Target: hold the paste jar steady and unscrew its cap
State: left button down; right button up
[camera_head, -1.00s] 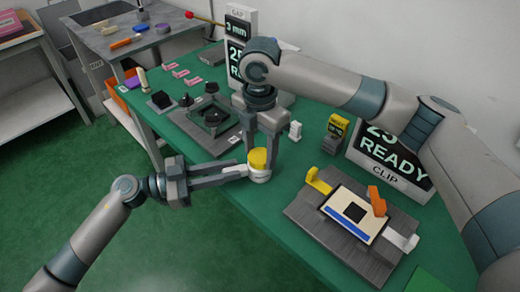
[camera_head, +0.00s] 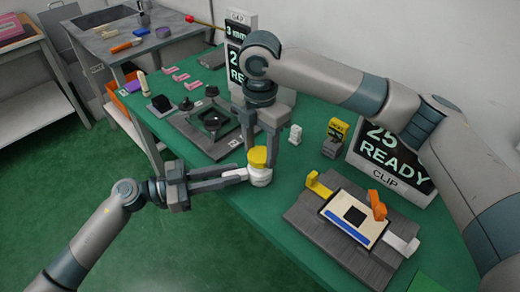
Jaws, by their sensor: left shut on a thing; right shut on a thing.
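The paste jar (camera_head: 261,177) is a small white jar at the front edge of the green table, with a yellow cap (camera_head: 258,157) on top. My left gripper (camera_head: 246,175) comes in level from the left and is shut on the white body of the jar. My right gripper (camera_head: 262,148) points down from above and is shut on the yellow cap. Its fingers partly hide the cap. The cap sits at the jar's mouth; I cannot tell whether its thread is loose.
A dark fixture (camera_head: 210,122) with black knobs stands behind the jar. A grey clip fixture (camera_head: 330,245) holding a pale plate is at right, before a READY sign (camera_head: 392,155). A small white piece (camera_head: 295,134) and a yellow-topped block (camera_head: 335,137) stand behind.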

aim_at(259, 155)
jog(key=shift+r, duration=0.1)
dwell(0.3)
jog(key=shift+r, duration=1.45)
pick_arm(q)
jog(key=c, duration=1.5)
grip_release()
jog(key=shift+a, duration=0.15)
jog(key=v, duration=1.1)
jog(key=shift+s+a, duration=0.15)
jog(key=shift+a, duration=0.25)
jog(key=shift+a, duration=0.1)
pick_arm(e)
jog(key=shift+a, duration=0.15)
